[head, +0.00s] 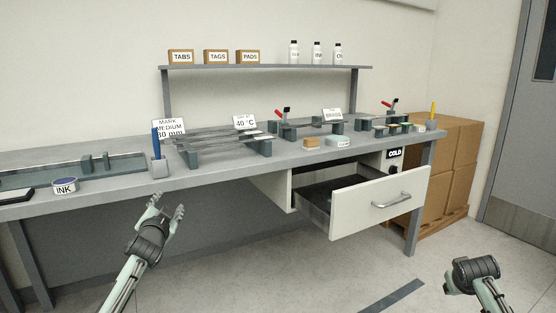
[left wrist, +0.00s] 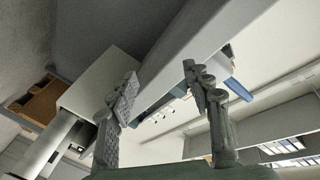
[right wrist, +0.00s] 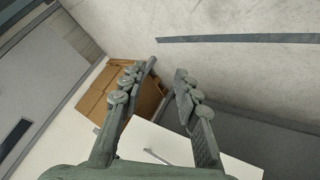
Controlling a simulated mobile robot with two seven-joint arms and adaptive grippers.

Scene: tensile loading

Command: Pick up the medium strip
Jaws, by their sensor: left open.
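Several thin grey metal strips (head: 218,136) lie across a rack of dark grey supports (head: 190,157) on the workbench in the head view. I cannot tell by size which one is the medium strip. My left gripper (head: 170,204) is open and empty in front of the bench, below its front edge and apart from the strips. Its spread fingers also show in the left wrist view (left wrist: 160,78). My right gripper (head: 475,268) is low at the right, far from the rack; its fingers are open and empty in the right wrist view (right wrist: 157,80).
The bench (head: 100,195) has an open drawer (head: 370,205) jutting out at the right. A blue marker (head: 156,142) stands upright in a holder in front of the rack's left end. Cardboard boxes (head: 455,155) stand beyond the bench's right end.

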